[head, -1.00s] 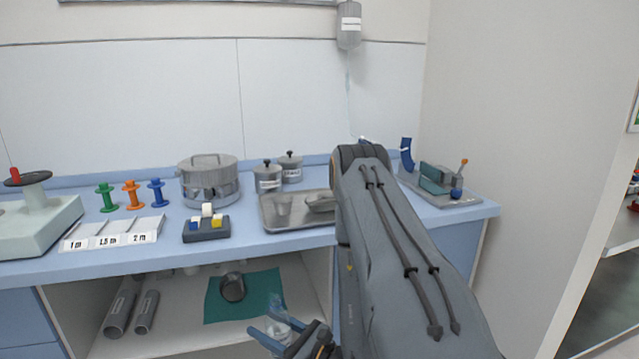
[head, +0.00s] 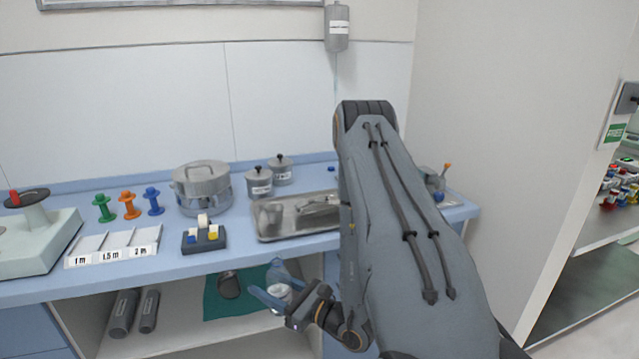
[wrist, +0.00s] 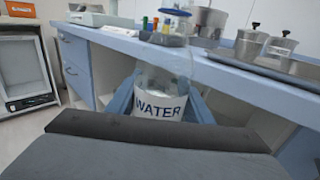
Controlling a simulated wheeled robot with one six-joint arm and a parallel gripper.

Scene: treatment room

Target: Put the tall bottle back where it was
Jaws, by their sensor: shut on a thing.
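A clear bottle with a white WATER label (wrist: 160,106) stands between the blue fingers of my gripper (wrist: 161,100) in the wrist view. My gripper is shut on it, and the bottle looks roughly upright. In the head view my gripper (head: 263,277) is low, in front of the open shelf under the counter, with the white label of the bottle (head: 280,291) partly showing between the fingers. The bottle's base is hidden in both views. The place it came from cannot be told from these frames.
The open shelf (head: 185,336) holds two grey tubes (head: 135,312) and a dark cup (head: 229,285) on a green cloth (head: 246,304). The blue counter edge (head: 190,264) runs above. A metal tray (head: 270,236), pots and spools stand on the counter.

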